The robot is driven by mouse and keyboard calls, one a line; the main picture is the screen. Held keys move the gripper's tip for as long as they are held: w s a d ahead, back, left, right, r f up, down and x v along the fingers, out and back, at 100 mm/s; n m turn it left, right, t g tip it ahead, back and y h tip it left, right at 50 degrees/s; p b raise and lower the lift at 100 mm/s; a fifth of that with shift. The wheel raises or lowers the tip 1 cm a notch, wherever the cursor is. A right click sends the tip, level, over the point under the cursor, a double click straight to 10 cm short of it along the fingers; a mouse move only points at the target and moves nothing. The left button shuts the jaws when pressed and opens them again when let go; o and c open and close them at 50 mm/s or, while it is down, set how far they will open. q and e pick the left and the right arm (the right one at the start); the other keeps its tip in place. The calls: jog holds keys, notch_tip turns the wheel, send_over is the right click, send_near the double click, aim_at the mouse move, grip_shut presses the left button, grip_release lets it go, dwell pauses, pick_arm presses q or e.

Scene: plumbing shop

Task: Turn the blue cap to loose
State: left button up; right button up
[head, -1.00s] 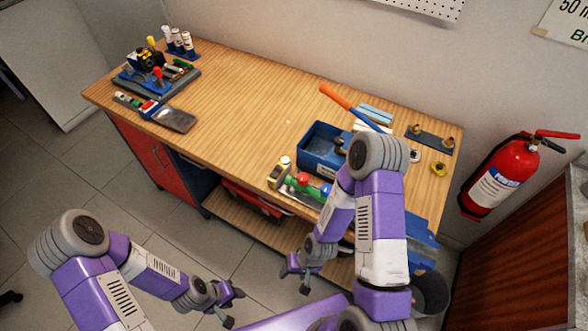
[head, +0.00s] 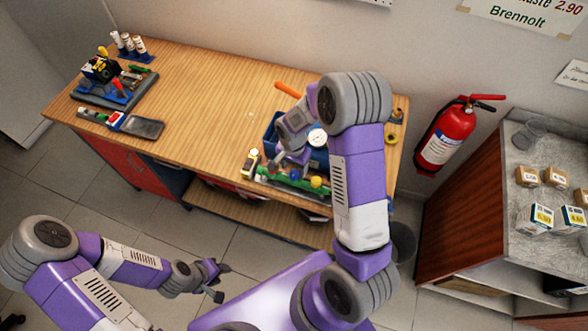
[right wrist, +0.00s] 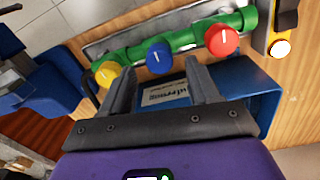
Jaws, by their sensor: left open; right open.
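The blue cap (right wrist: 159,57) is a round knob with a white line, on a green pipe (right wrist: 185,42) between a yellow cap (right wrist: 107,73) and a red cap (right wrist: 221,39). In the right wrist view my right gripper (right wrist: 160,78) is open and empty, its two fingers spread on either side of the blue cap's line, with the cap just beyond the tips. I see no contact. In the head view my right gripper (head: 291,158) is above the pipe at the bench's front edge and partly hides the caps. My left gripper (head: 221,281) is open, low in front of the bench.
A blue bin (head: 268,138) stands behind the pipe, partly covered by my right arm. A yellow and black item (head: 251,163) stands left of the pipe. Tools (head: 103,85) crowd the bench's far left. The middle of the wooden bench (head: 205,95) is clear.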

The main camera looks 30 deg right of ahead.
aim_at(294, 175)
jog(key=shift+f, duration=1.4)
jog(key=c, duration=1)
jog(key=shift+c, duration=0.2)
